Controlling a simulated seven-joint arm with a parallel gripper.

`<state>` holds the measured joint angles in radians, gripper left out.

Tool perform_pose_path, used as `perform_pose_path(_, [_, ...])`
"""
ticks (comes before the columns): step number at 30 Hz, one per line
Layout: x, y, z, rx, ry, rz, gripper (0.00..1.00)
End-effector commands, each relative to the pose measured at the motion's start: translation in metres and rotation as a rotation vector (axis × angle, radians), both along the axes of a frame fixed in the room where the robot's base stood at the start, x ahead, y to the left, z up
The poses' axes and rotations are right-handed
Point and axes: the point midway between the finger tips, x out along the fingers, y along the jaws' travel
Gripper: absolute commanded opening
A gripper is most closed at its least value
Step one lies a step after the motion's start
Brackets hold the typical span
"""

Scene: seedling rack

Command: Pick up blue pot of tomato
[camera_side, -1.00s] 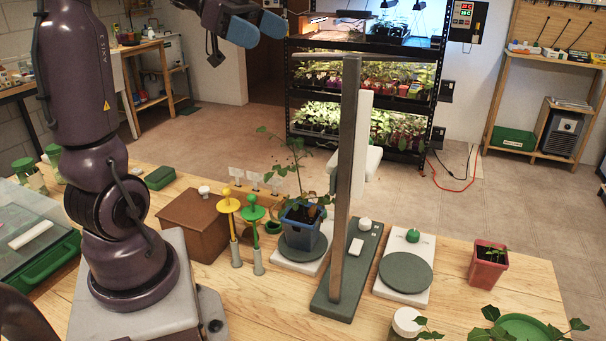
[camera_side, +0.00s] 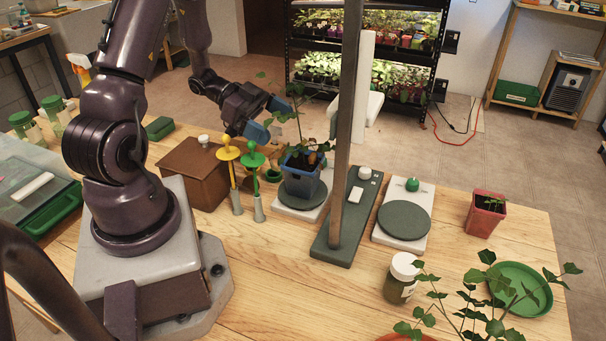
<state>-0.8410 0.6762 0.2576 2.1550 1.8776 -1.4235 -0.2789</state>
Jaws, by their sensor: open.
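The blue pot (camera_side: 300,184) with a tall leafy tomato plant (camera_side: 297,125) stands upright on the round dark plate of a white scale (camera_side: 283,208), left of the metal post. My gripper (camera_side: 270,118) is open, with blue fingertips, just up and left of the pot, near the plant's stem and leaves. The fingers are above the pot's rim level. I cannot tell whether they touch the leaves. Nothing is held.
Yellow (camera_side: 229,153) and green (camera_side: 252,160) stakes stand close left of the pot, before a brown box (camera_side: 194,173). The metal post (camera_side: 346,130) rises to its right. A second scale (camera_side: 404,220), red pot (camera_side: 485,213) and jar (camera_side: 401,278) lie farther right.

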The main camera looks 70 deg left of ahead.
Motion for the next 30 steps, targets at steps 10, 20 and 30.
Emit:
perform_pose_path(10, [0.005, -0.004, -0.054, 0.000, -0.002, -0.002, 1.00])
perform_pose_path(20, [0.028, -0.029, -0.067, -0.002, 0.000, -0.004, 1.00])
perform_pose_path(30, [0.050, -0.049, -0.079, 0.002, -0.001, 0.000, 1.00])
